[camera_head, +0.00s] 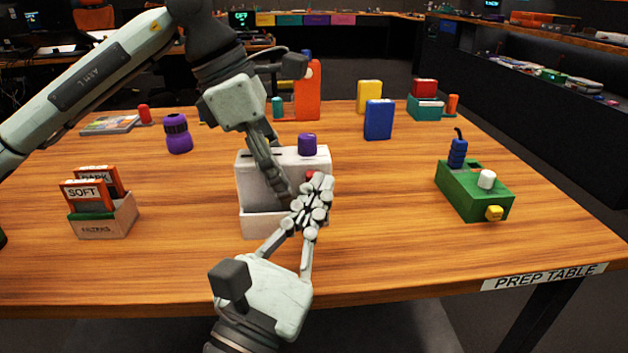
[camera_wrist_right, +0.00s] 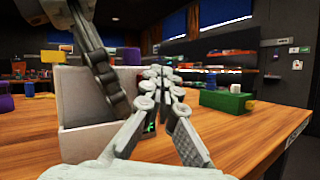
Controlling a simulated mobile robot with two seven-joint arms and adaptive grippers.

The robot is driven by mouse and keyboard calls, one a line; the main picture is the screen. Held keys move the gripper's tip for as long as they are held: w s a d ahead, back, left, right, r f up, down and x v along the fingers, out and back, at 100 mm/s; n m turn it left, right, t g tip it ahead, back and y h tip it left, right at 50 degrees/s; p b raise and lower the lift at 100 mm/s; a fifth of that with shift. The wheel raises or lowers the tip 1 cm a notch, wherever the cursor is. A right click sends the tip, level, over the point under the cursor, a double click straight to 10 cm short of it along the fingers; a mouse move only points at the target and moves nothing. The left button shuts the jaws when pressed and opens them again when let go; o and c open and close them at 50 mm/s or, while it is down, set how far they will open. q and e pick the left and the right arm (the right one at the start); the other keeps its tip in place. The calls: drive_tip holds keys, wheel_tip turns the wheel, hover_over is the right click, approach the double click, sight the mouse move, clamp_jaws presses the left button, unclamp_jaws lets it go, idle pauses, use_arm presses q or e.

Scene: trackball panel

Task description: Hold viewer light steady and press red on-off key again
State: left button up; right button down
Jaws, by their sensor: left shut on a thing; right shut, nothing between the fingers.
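The pale grey box I take as the viewer light (camera_head: 255,222) stands upright on the table. A purple knob (camera_head: 307,145) is on its top right, and it also shows in the wrist view (camera_wrist_right: 70,134). The red on-off key (camera_head: 310,174) shows just above my right fingertips, partly hidden. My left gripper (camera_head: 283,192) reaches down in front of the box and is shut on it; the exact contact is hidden. My right gripper (camera_head: 318,186) is shut and empty, its fingertips (camera_wrist_right: 158,72) at the box's right front. I cannot tell whether they touch the key.
A filter holder (camera_head: 105,222) with orange cards stands left. A green box (camera_head: 470,190) with a white knob and yellow button stands right. A purple bottle (camera_head: 178,134), blue block (camera_head: 378,119) and orange block (camera_head: 307,95) are behind. Table between viewer and green box is clear.

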drive_tip(key=shift+s+a+f+n, duration=0.15)
drive_tip(key=shift+s+f+n, duration=0.15)
drive_tip(key=shift+s+f, duration=0.15)
drive_tip(key=shift+s+r, duration=0.15)
drive_tip(key=shift+s, duration=2.35)
